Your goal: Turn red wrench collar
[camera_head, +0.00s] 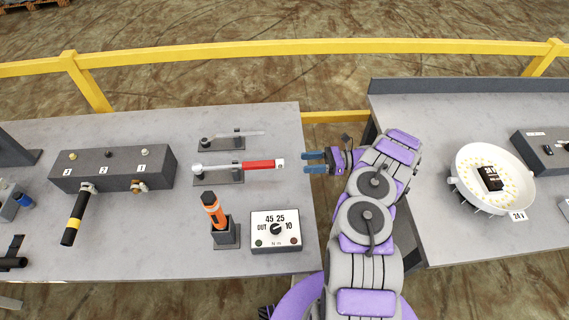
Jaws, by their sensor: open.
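The red wrench (258,165) lies level on a dark stand on the left table, its silver head to the left and its red handle to the right. A pale collar (280,164) shows at the right end of the handle. My gripper (308,162) is just to the right of that end, at the table's right edge, with its blue fingers pointing left toward it. The fingers are open and look empty. A small gap shows between them and the collar. A torque dial box (276,246) marked 45, 25, 10 and OUT stands in front of the wrench.
An orange screwdriver (212,208) stands in a dark holder in front of the wrench. Another tool stand (222,142) is behind it. A dark box (112,167) with numbered ports is at left. A round white lamp (494,178) sits on the right table. A yellow rail (250,50) runs behind.

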